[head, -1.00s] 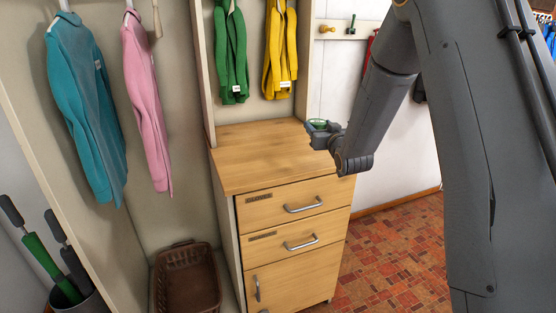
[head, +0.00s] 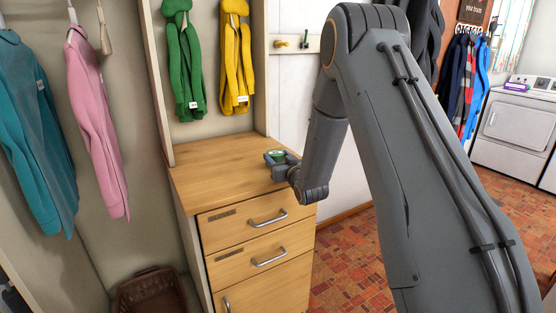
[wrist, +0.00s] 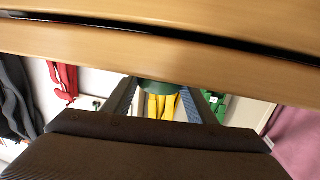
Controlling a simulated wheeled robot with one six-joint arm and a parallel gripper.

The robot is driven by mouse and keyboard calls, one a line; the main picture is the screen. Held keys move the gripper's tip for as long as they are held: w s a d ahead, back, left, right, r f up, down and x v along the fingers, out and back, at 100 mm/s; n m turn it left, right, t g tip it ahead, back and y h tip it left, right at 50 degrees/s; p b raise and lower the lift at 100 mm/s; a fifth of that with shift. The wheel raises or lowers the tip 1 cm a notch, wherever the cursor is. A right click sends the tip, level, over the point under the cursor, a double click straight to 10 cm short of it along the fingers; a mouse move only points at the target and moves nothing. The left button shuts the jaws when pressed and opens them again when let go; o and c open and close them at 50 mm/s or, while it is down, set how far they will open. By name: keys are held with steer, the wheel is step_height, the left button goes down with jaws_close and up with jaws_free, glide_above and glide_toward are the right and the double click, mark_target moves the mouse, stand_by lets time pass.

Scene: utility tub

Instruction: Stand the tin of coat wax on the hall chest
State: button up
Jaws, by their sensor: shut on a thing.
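The tin of coat wax (head: 277,154) shows as a small green-topped round thing between the jaws of my gripper (head: 276,158). My gripper is shut on it, over or beside the right part of the hall chest's wooden top (head: 215,165). In the head view I cannot tell how high the tin is above that top. In the wrist view the tin (wrist: 158,88) shows as a dark green piece between the two fingers (wrist: 158,104), partly hidden by the chest's wooden edge (wrist: 200,72).
Green (head: 183,65) and yellow (head: 237,65) hooded garments hang above the back of the chest. Teal (head: 35,140) and pink (head: 95,120) garments hang at left. A brown basket (head: 150,292) is on the floor. The chest top looks clear left of my gripper.

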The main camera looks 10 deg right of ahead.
steer(key=shift+f, duration=0.4)
steer(key=shift+f, duration=0.15)
steer(key=o, duration=1.1)
steer(key=shift+s+d, duration=0.1)
steer(key=shift+s, duration=0.2)
steer(key=s, duration=0.3)
steer(key=s+d+b, duration=0.1)
steer(key=s, duration=0.3)
steer(key=s+r, duration=0.1)
steer(key=s, duration=0.3)
steer(key=shift+s+d, duration=0.15)
steer(key=shift+d, duration=0.25)
